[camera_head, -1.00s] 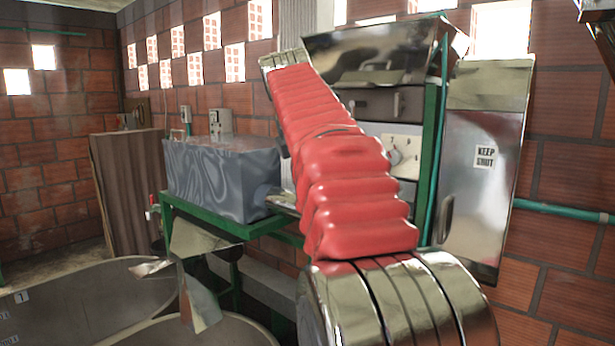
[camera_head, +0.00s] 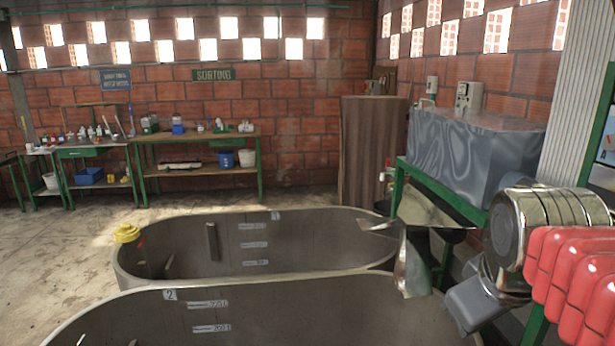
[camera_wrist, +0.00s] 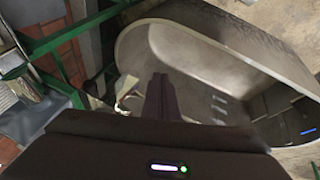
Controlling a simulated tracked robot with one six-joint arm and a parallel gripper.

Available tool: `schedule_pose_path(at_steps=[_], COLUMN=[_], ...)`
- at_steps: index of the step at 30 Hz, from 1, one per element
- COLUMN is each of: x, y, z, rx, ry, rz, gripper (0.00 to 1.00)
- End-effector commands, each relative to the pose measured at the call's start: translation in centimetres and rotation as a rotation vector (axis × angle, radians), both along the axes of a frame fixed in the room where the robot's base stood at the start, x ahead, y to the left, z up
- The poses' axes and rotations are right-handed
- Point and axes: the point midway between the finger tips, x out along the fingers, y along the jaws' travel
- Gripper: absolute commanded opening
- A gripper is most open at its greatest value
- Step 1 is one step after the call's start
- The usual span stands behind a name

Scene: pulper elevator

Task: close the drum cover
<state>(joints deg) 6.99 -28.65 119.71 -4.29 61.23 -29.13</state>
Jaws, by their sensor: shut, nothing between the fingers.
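My gripper (camera_wrist: 160,84) shows in the wrist view, its dark fingers together and empty, pointing toward a grey tank. It touches nothing that I can see. A shiny grey-blue box-shaped housing (camera_head: 470,155) with a small handle on top stands on a green frame at the right of the head view. I cannot tell whether its top is the drum cover. The metal panel lettered "KEEP SHUT" is out of view now. My red-sleeved arm fills the lower right of the head view.
Two long grey tanks, the nearer (camera_head: 300,315) and the farther (camera_head: 330,245), fill the foreground. A bent metal chute (camera_head: 412,262) hangs beside the green frame (camera_head: 440,192). Floor (camera_head: 60,250) is clear at left.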

Motion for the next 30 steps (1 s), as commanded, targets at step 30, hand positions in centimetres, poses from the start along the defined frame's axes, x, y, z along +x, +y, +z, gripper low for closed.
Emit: schedule_pose_path(at_steps=[30], x=[-8.0], y=[6.1], z=[-11.4], rx=[0.308], ry=[-0.043], rz=[-0.331], gripper=[0.16])
